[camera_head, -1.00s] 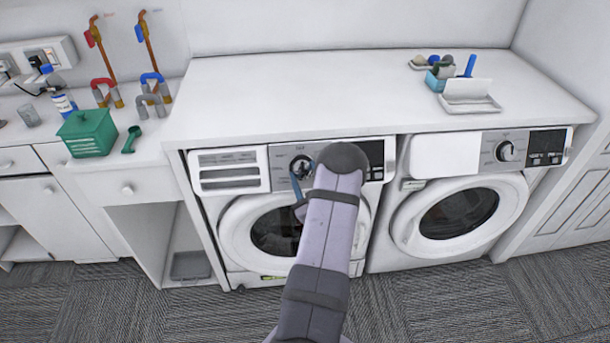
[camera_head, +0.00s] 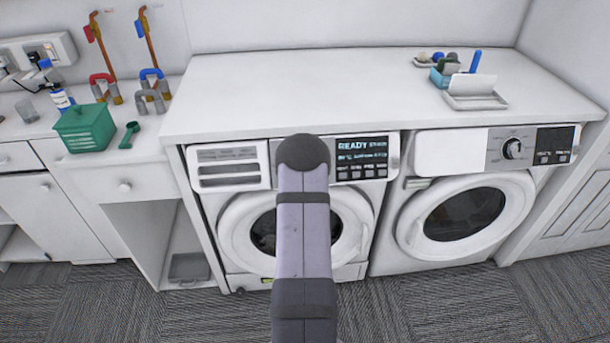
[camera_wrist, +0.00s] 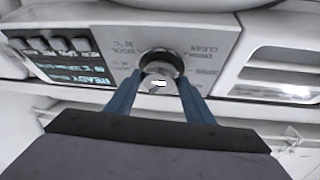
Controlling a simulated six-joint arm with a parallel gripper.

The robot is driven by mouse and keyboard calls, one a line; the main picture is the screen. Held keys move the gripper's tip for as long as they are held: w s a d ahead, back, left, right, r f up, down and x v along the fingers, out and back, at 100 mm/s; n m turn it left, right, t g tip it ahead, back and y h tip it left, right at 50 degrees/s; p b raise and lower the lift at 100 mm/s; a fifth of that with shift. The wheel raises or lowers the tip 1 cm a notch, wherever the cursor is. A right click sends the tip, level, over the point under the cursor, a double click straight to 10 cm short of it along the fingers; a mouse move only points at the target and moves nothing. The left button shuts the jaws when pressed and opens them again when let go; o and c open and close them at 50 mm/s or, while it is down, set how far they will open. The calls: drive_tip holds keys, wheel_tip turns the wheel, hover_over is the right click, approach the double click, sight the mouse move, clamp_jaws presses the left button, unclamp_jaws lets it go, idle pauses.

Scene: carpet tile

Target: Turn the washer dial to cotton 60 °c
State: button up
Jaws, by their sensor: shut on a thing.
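The washer (camera_head: 228,240) on the left is a white front loader, its door shut. Its round dial (camera_wrist: 160,58) with a silver face sits between the two blue fingers of my gripper (camera_wrist: 160,82) in the wrist view. The fingers are shut on the dial from both sides. Printed programme names ring the dial, upside down in this view; the pointer's setting is too small to read. In the head view my arm hides the dial and gripper. The washer's display (camera_head: 362,158) is lit and reads READY; it also shows in the wrist view (camera_wrist: 75,70).
A second machine (camera_head: 408,237) with its own dial (camera_head: 512,148) stands to the right. The worktop (camera_head: 330,90) above is mostly clear, with a small tray (camera_head: 476,102) at its right. A green box (camera_head: 85,130) and pipes stand on the left counter.

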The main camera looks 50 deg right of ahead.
drive_tip(key=shift+w+a+m+g+h, duration=0.1)
drive_tip(key=shift+m+g+h, duration=0.3)
drive_tip(key=shift+m, duration=0.7)
drive_tip(key=shift+g+b, duration=0.3)
drive_tip(key=o, duration=1)
drive_tip(key=shift+o, duration=0.2)
drive_tip(key=b+v, duration=0.2)
drive_tip(key=v, duration=0.5)
drive_tip(key=shift+a, duration=0.15)
